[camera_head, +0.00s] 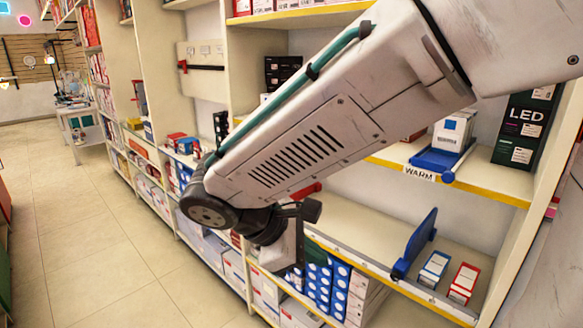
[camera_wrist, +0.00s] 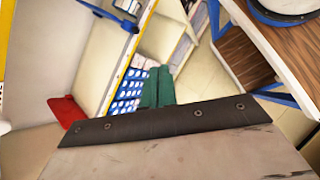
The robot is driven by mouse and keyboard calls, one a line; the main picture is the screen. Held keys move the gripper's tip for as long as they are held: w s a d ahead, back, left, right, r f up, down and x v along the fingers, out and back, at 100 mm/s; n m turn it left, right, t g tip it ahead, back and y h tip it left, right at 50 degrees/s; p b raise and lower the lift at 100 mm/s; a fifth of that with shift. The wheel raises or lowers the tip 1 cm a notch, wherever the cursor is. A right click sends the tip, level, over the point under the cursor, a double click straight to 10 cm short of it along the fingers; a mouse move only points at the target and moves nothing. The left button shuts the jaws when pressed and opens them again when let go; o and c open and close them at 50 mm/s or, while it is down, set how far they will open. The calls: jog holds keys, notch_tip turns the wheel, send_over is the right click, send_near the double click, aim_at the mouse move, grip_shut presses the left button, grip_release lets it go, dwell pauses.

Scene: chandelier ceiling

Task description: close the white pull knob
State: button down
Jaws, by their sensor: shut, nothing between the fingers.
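I cannot make out a white pull knob for certain in either view. A small pale rounded shape (camera_wrist: 4,127) is cut off by the left edge of the wrist view; I cannot tell what it is. My gripper (camera_head: 290,265) hangs below the end of my arm, in front of the lower shelves in the head view, partly hidden by my wrist. In the wrist view, its green fingers (camera_wrist: 157,88) stick out past a dark bar, together and empty. My arm covers much of the shelving in the head view.
A blue upright divider (camera_head: 418,245) and small boxes (camera_head: 434,268) stand on the shelf to the right. A red item (camera_wrist: 65,112) lies left of my fingers. A wooden surface (camera_wrist: 285,50) is at upper right. The aisle floor (camera_head: 80,220) is clear.

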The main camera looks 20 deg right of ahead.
jog(key=w+a+r+n+t+h, duration=0.75)
jog(key=w+a+r+n, duration=0.2)
jog(key=w+n, duration=0.2)
jog(key=w+f+x, duration=0.1)
jog(key=x, duration=1.2)
jog(key=shift+m+t, duration=0.35)
jog(key=shift+t, duration=0.1)
